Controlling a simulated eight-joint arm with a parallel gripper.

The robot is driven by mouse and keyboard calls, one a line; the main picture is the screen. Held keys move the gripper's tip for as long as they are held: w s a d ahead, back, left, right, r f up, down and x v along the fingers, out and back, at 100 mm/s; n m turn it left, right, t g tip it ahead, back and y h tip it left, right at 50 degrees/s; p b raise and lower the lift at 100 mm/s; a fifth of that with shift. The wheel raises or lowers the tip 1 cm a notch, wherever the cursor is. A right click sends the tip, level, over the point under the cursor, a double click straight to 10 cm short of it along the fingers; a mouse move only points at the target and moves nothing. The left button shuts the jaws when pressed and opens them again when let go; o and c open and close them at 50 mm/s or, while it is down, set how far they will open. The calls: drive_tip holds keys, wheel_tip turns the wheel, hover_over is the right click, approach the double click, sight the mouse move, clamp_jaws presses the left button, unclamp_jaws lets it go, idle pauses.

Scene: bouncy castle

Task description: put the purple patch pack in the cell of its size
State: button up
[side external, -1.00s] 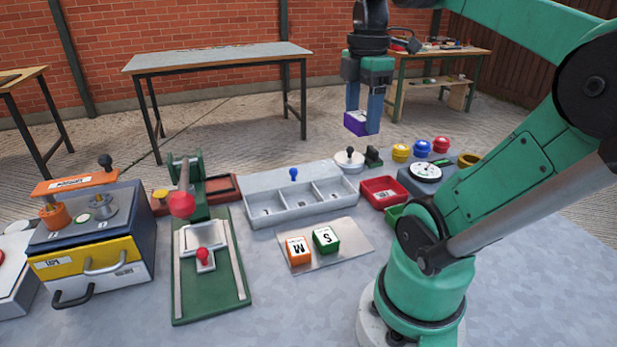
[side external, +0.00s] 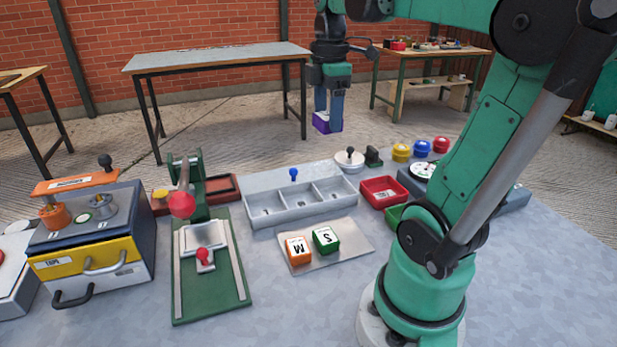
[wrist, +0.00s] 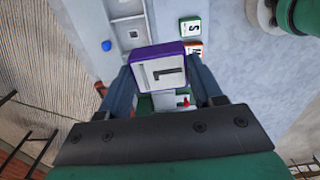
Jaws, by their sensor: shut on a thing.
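My gripper (side external: 328,124) is shut on the purple patch pack (side external: 320,123) and holds it in the air, above and behind the grey three-cell tray. In the wrist view the purple pack (wrist: 159,68) sits between the fingers, with a white top marked L. The three-cell tray (side external: 262,187) stands on the table with a blue knob at its back; its cells look empty. An orange pack marked M (side external: 298,250) and a green pack marked S (side external: 326,240) lie on a pale plate (side external: 350,250) in front of the tray.
Left of the tray is a green press (side external: 238,275) with red knobs. A drawer unit (side external: 90,240) stands further left. Right of the tray are a red bin (side external: 384,191) and several coloured buttons. The front of the table is clear.

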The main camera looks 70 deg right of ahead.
drive_tip(key=w+a+f, duration=0.1)
drive_tip(key=w+f, duration=0.3)
drive_tip(key=f, duration=0.1)
drive_tip(key=w+f, duration=0.4)
drive_tip(key=w+a+f, duration=0.1)
drive_tip(key=w+f, duration=0.3)
drive_tip(key=f, duration=0.1)
drive_tip(key=shift+w+a+f, duration=0.1)
drive_tip(key=shift+a+f, duration=0.2)
drive_tip(key=shift+a, duration=0.05)
drive_tip(key=shift+f, duration=1.45)
drive_tip(key=o, duration=1.3)
drive_tip(key=shift+o, duration=0.5)
drive_tip(key=shift+r, duration=2.1)
idle(0.5)
drive_tip(key=shift+r, duration=0.95)
